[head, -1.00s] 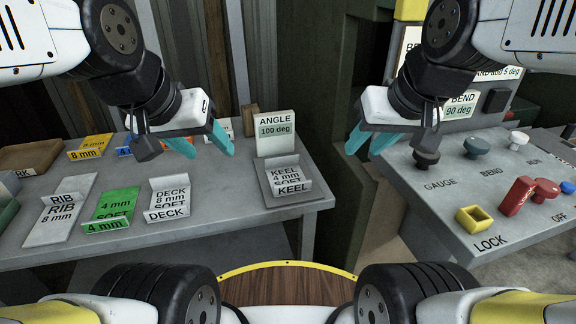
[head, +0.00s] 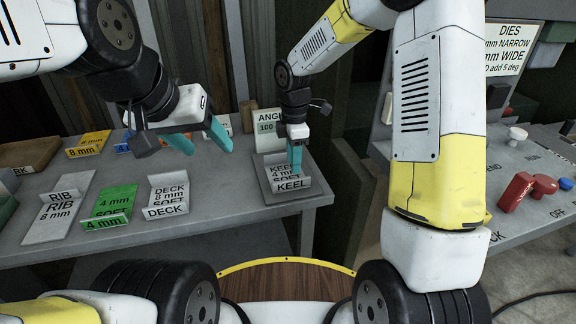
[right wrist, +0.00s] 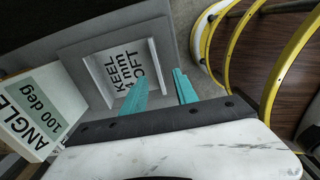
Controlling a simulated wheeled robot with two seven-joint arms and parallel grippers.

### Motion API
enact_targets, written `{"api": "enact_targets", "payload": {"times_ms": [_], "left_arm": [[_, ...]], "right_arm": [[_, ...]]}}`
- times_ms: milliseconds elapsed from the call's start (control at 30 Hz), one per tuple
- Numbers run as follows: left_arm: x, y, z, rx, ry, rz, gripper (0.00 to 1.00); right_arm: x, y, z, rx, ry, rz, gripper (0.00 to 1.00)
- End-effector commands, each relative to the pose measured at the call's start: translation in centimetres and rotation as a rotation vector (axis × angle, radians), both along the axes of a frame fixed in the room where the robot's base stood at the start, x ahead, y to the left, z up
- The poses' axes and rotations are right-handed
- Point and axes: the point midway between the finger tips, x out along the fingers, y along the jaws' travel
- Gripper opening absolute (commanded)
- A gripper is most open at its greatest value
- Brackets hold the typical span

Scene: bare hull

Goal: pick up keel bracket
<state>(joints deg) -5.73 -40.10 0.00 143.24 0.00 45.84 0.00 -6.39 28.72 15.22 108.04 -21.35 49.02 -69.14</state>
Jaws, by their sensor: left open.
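The keel bracket (head: 291,185) is a light grey L-shaped piece with black lettering, on a grey tray (head: 266,186) at the right end of the bench. It also shows in the right wrist view (right wrist: 104,72). My right gripper (head: 295,168) hangs just over the bracket, fingers pointing down. In the right wrist view its two teal fingers (right wrist: 160,88) are apart, one on each side of the bracket's upright lip in the picture. I cannot tell whether they touch it. My left gripper (head: 192,140) is open and empty above the bench, left of the bracket.
An ANGLE 100 deg sign (head: 265,130) stands right behind the bracket. A deck bracket (head: 168,197), a green 4 mm bracket (head: 110,207) and a rib plate (head: 59,212) lie to the left. A control panel (head: 535,200) with knobs is at the right.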

Motion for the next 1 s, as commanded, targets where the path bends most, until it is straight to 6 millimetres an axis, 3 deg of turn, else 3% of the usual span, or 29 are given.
{"api": "enact_targets", "payload": {"times_ms": [600, 933, 1000], "left_arm": [[0.0, 0.0, 0.0, 0.000, 0.000, 0.000, 0.57], [0.0, 0.0, 0.0, 0.000, 0.000, 0.000, 0.57], [0.0, 0.0, 0.0, 0.000, 0.000, 0.000, 0.57]], "right_arm": [[0.4, 0.5, -7.6, -0.001, 0.009, 0.020, 0.35], [0.5, 0.5, -8.2, 0.000, 0.005, 0.019, 0.35], [0.5, 0.5, -8.2, 0.000, 0.005, 0.019, 0.22]]}}
